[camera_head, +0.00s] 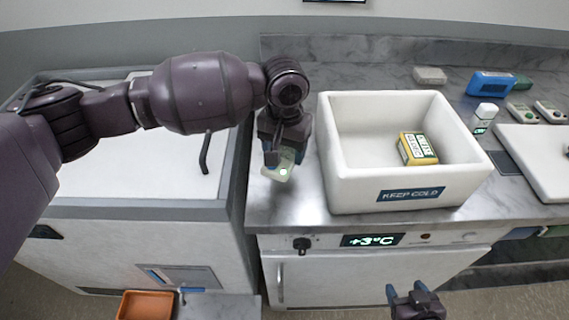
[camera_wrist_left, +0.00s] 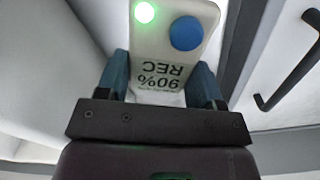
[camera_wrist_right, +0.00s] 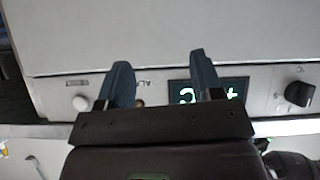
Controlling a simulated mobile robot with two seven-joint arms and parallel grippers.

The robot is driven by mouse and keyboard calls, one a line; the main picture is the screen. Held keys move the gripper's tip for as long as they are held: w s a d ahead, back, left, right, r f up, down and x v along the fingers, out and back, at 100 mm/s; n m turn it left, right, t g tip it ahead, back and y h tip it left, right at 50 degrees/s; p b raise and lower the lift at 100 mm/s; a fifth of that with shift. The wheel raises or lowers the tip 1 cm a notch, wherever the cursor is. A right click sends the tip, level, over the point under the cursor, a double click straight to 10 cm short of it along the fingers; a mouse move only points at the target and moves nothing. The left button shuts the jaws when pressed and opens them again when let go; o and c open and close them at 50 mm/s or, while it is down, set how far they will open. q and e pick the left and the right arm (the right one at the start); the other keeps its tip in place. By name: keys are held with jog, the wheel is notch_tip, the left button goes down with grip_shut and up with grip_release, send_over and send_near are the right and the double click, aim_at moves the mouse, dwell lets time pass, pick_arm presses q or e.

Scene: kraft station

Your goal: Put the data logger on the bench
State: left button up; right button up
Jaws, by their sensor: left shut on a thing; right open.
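The data logger (camera_wrist_left: 172,45) is a small white box with a lit green light, a blue round button and the text "90% REC". My left gripper (camera_head: 282,158) is shut on the data logger, one finger on each side. In the head view the logger (camera_head: 278,170) hangs from the gripper over the grey marble bench (camera_head: 290,208), left of the white "KEEP COLD" box. I cannot tell whether it touches the bench. My right gripper (camera_head: 414,292) is open and empty, low in front of the bench's cabinet; its spread fingers also show in the right wrist view (camera_wrist_right: 160,85).
The white "KEEP COLD" box (camera_head: 341,190) holds a yellow and white carton (camera_head: 418,148). A white bottle (camera_head: 485,118), a blue device (camera_head: 490,84) and small white devices (camera_head: 522,113) stand at the right. A chest with a handle (camera_head: 205,152) is at left; an orange tray (camera_head: 146,305) is below.

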aim_at(285, 165)
pick_arm(q)
notch_tip(285, 165, down, 4)
jog(key=shift+f+b, duration=0.25)
jog(key=shift+b, duration=0.1)
jog(key=shift+f, duration=0.25)
jog(key=o, duration=0.9)
jog(key=shift+o, duration=0.2)
